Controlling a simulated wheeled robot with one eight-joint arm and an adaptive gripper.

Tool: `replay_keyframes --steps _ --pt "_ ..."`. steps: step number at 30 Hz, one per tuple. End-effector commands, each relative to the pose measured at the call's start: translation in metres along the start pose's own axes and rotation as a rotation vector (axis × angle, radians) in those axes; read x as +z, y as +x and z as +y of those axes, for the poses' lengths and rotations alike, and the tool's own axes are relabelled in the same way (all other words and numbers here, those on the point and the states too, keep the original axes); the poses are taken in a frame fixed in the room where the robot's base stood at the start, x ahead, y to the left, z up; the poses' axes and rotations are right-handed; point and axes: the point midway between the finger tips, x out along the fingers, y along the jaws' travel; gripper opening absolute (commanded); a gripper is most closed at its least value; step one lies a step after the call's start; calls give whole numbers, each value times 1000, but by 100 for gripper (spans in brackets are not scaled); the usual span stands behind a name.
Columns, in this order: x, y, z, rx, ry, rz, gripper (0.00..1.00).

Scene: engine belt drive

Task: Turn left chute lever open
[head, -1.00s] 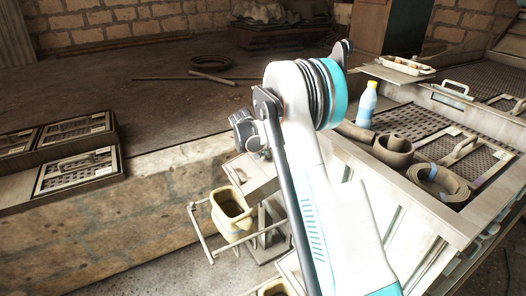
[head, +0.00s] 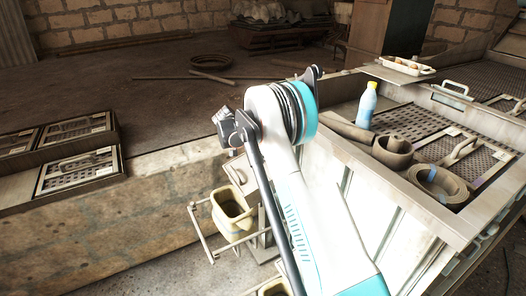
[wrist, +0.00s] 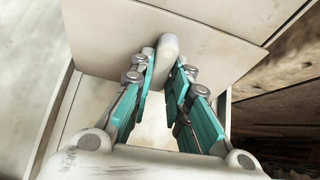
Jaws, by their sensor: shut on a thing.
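In the wrist view, a pale rounded lever handle (wrist: 168,44) stands out from a flat cream panel (wrist: 225,42). My gripper (wrist: 165,64) has its teal-padded fingers on either side of the handle and is shut on it. In the head view, a pale chute box (head: 240,173) shows left of my arm at the side of the bench. My fingers and the lever cannot be made out there, and my arm covers part of that area.
A yellowish bucket (head: 232,215) hangs in a frame below the chute box. The bench (head: 455,232) at right carries a bottle (head: 366,105), belt coils (head: 440,184) and grates. A stone ledge (head: 130,225) lies at left, with gridded trays (head: 75,170) above.

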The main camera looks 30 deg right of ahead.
Motion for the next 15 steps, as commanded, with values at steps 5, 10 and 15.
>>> replay_keyframes --steps 5,10,15 --pt "0 0 -1 21 51 -1 0" --pt "1 0 0 31 74 -2 0" --pt "1 0 0 33 79 -2 0"
